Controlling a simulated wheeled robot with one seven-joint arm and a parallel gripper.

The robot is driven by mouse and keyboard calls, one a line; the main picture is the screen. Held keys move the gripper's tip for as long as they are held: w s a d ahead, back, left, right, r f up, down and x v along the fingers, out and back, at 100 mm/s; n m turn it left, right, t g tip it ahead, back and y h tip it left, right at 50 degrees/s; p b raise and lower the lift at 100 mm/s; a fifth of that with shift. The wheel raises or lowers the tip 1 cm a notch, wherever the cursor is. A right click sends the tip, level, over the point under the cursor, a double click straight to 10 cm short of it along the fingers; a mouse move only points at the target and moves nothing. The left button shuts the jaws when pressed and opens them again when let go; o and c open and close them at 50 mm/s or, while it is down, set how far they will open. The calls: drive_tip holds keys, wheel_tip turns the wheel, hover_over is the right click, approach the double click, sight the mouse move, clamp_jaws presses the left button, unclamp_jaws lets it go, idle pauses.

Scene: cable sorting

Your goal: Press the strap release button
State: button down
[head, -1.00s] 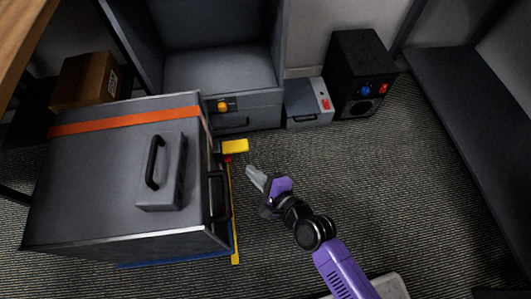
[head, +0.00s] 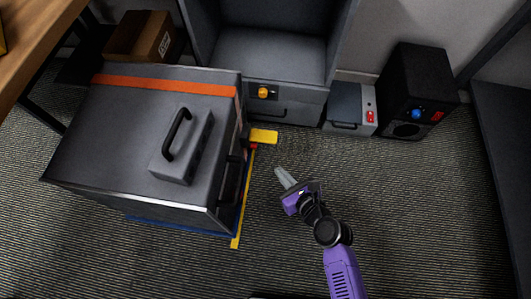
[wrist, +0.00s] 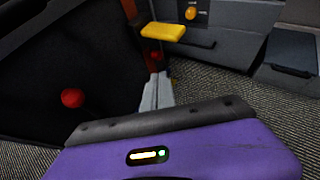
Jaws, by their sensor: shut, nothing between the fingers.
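An orange strap (head: 165,84) runs across the top of a large grey case (head: 110,125). At the strap's end on the case's right side, a yellow lever (head: 263,136) sticks out, with a small red part (head: 254,147) just below it. In the wrist view the yellow lever (wrist: 163,32) and the small red part (wrist: 155,56) show beyond my fingertips. A round red knob (wrist: 72,98) is on a dark surface at left in the wrist view. My gripper (head: 280,173) is shut and empty, to the right of the case and apart from the lever.
An open grey cabinet (head: 265,60) with an amber knob (head: 263,92) stands behind. A small grey box with a red switch (head: 350,108) and a black unit with a blue knob (head: 416,113) are at right.

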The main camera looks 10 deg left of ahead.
drive_tip(key=b, duration=0.6)
approach(258, 147)
drive_tip(key=x, duration=0.5)
drive_tip(key=shift+f, duration=0.3)
drive_tip(key=shift+b+x, duration=0.55)
drive_tip(key=shift+x, duration=0.2)
drive_tip(key=shift+w+r, duration=0.1)
drive_tip(key=shift+w, duration=0.05)
drive_tip(key=shift+a, duration=0.15)
